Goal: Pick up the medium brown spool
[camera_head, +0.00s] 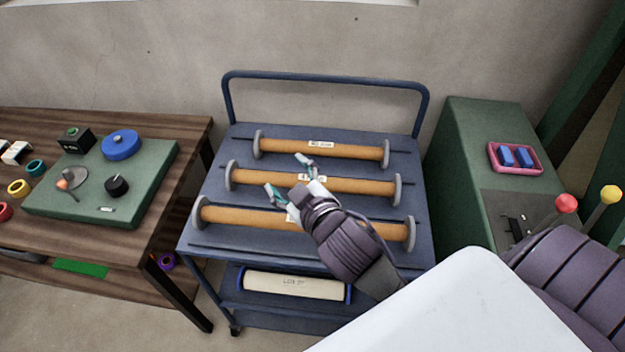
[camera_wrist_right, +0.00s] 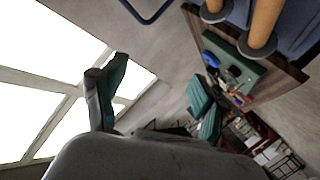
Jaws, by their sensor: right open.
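Three brown spools with grey end discs lie across the blue cart's top shelf. The back spool (camera_head: 325,149) is the shortest, the middle spool (camera_head: 350,183) is medium in length, and the front spool (camera_head: 240,216) is the longest. My right gripper (camera_head: 288,174) is open and empty, over the middle and front spools. It hides parts of both. In the wrist view, the open fingers of the right gripper (camera_wrist_right: 158,75) have nothing between them. Ends of two spools (camera_wrist_right: 265,22) show at the top right there. My left gripper is not in view.
The blue cart (camera_head: 215,195) has a raised handle (camera_head: 325,80) at the back and a cream roll (camera_head: 292,285) on its lower shelf. A wooden table (camera_head: 120,230) with a green board stands left. A green cabinet (camera_head: 465,130) with a pink tray (camera_head: 500,169) stands right.

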